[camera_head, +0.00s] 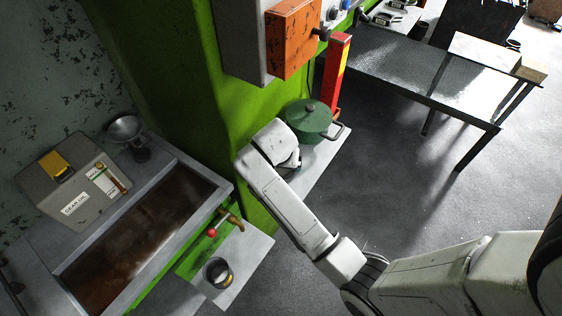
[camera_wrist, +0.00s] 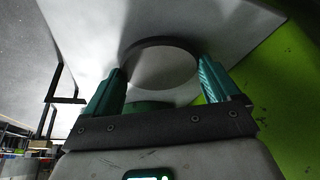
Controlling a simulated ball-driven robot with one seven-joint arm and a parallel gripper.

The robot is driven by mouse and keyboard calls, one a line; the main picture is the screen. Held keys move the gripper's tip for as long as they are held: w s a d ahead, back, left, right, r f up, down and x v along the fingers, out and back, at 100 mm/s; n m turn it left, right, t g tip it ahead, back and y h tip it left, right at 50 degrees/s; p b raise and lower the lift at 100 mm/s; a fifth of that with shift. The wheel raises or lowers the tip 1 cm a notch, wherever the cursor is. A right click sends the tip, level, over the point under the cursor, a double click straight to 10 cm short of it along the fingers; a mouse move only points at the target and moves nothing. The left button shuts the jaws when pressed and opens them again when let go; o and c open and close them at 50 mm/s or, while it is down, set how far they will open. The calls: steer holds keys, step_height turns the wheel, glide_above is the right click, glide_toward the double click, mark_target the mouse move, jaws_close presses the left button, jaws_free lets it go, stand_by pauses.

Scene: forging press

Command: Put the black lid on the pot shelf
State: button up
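My gripper (camera_wrist: 162,72) is at the end of my white arm. In the head view its fingers are hidden behind the wrist, beside the green pot. In the wrist view the two teal fingers stand wide apart, with their tips against opposite sides of a round, dark-rimmed disc, which I take to be the black lid (camera_wrist: 160,42). Its face looks grey in the light. The pot shelf (camera_head: 322,162) is a pale ledge by the green wall; its pale surface (camera_wrist: 225,25) lies close behind the lid. Whether the lid touches the shelf is unclear.
The green lidded pot (camera_head: 309,119) stands on the shelf beside my wrist. An orange box (camera_head: 291,38) and a red-yellow post (camera_head: 337,75) are above and behind. A sink (camera_head: 140,240) and a dark cup (camera_head: 218,272) are at left. A metal table (camera_head: 430,75) stands at upper right.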

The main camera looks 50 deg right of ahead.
steer(key=shift+o, duration=0.9)
steer(key=shift+r, duration=0.2)
steer(key=b+v, duration=0.1)
steer(key=v, duration=1.1)
steer(key=s+a+f+n+y, duration=0.1)
steer(key=s+a+f+n, duration=0.2)
steer(key=s, duration=0.3)
steer(key=s+a+f+n+y, duration=0.1)
steer(key=s+a+f+n, duration=0.1)
steer(key=s+f+n, duration=0.2)
steer(key=s+a+f+n+g+y, duration=0.1)
steer(key=s+a+f+n, duration=0.2)
steer(key=s+f, duration=0.3)
steer(key=shift+s+a+f+n, duration=0.3)
steer(key=shift+s+n, duration=0.5)
steer(key=shift+s, duration=0.45)
